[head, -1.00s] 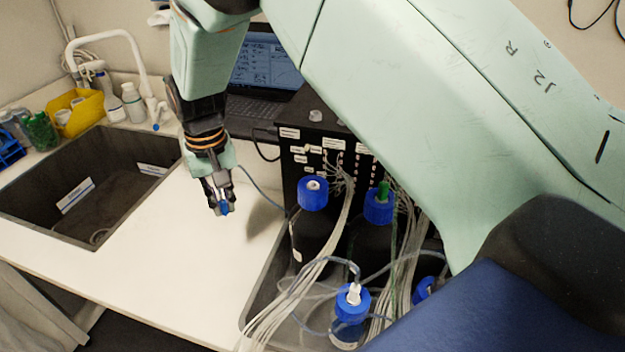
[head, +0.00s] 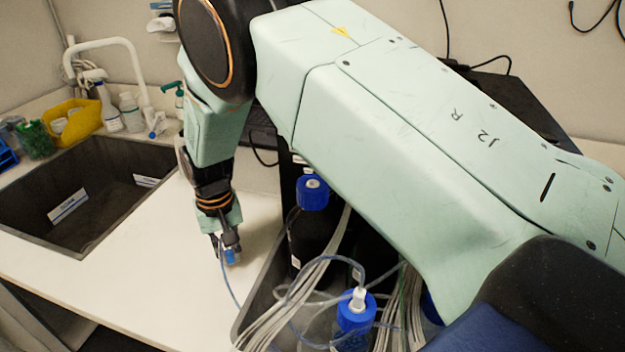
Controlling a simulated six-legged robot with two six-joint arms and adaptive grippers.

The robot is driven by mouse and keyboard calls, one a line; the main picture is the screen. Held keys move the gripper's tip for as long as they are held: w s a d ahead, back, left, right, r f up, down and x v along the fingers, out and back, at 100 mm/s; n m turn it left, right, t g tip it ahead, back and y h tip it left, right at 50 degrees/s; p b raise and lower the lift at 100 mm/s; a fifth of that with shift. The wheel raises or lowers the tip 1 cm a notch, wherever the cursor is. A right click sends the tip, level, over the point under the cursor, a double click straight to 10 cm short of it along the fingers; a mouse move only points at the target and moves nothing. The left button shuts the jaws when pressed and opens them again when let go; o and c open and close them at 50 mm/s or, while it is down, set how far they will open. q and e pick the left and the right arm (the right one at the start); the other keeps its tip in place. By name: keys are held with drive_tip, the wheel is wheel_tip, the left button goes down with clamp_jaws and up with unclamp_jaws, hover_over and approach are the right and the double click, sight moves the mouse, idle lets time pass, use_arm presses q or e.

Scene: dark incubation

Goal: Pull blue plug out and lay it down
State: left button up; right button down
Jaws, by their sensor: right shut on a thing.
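My right gripper (head: 226,250) hangs over the white counter (head: 150,262), between the sink and the bottle tray. It is shut on the blue plug (head: 233,257), whose lower end shows between the fingertips. A thin bluish tube (head: 224,285) runs by the plug and curves down to the right toward the bottles. The plug is at or just above the counter top; I cannot tell whether it touches. My left gripper is not in view.
Black bottles with blue caps (head: 313,193) stand in a grey tray right of the gripper. A blue-capped bottle (head: 355,312) and bundled pale tubes (head: 300,300) are nearer. The sink (head: 85,190) lies left. My right arm hides much behind it. Counter around the gripper is clear.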

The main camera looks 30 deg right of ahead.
drive_tip(key=shift+f, duration=0.55)
drive_tip(key=c, duration=1.3)
unclamp_jaws()
wheel_tip(320, 180, up, 12)
